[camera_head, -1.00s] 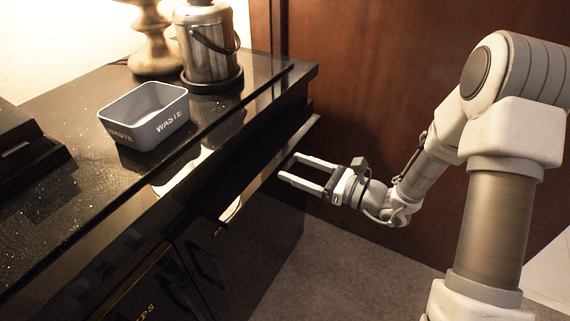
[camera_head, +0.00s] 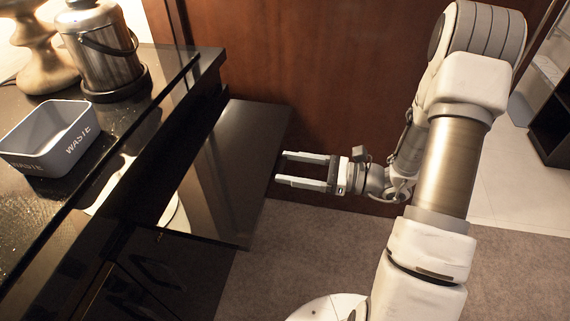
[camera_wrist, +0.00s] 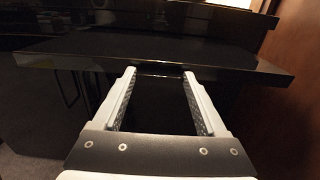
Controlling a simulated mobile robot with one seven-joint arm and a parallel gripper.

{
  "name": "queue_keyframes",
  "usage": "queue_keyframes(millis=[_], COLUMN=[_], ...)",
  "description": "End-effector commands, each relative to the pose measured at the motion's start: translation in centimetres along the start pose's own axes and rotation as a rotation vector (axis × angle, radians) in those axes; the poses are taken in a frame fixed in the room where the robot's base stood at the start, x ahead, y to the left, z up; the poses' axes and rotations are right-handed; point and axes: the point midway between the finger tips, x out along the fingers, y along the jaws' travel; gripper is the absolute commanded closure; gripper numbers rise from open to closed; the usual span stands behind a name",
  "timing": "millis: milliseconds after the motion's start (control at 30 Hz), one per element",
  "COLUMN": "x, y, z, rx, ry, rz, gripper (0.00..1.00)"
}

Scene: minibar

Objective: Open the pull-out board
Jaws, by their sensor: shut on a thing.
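The pull-out board (camera_head: 230,160) is a dark, glossy flat panel. It sticks out well from under the minibar's top, toward my arm. My gripper (camera_head: 279,167) is at the board's front edge. In the wrist view, the board's front edge (camera_wrist: 225,72) runs across the picture. The two fingers of my gripper (camera_wrist: 158,73) reach it with their tips on either side of a small dark piece at the edge. The fingers stand apart, shut on this part of the board. The exact contact is partly hidden by the dark surface.
On the black counter (camera_head: 110,135) stand a grey waste bin (camera_head: 38,152), a metal ice bucket (camera_head: 103,50) and a wooden lamp base (camera_head: 42,65). A brown wooden panel (camera_head: 320,80) rises behind the board. Carpeted floor (camera_head: 275,255) is clear below.

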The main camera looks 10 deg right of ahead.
Motion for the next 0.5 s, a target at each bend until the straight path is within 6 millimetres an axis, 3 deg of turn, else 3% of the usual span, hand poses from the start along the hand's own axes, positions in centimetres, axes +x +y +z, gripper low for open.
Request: queue_keyframes(millis=[200,233,367,500], x=[0.0,0.0,0.02,0.03], y=[0.02,0.02,0.02,0.01], z=[-0.07,-0.07,-0.06,-0.05], rx=[0.001,0.001,0.001,0.001], ry=[0.001,0.001,0.001,0.001], rz=[0.0,0.0,0.0,0.0], gripper=[1.0,0.23,0.0,0.0])
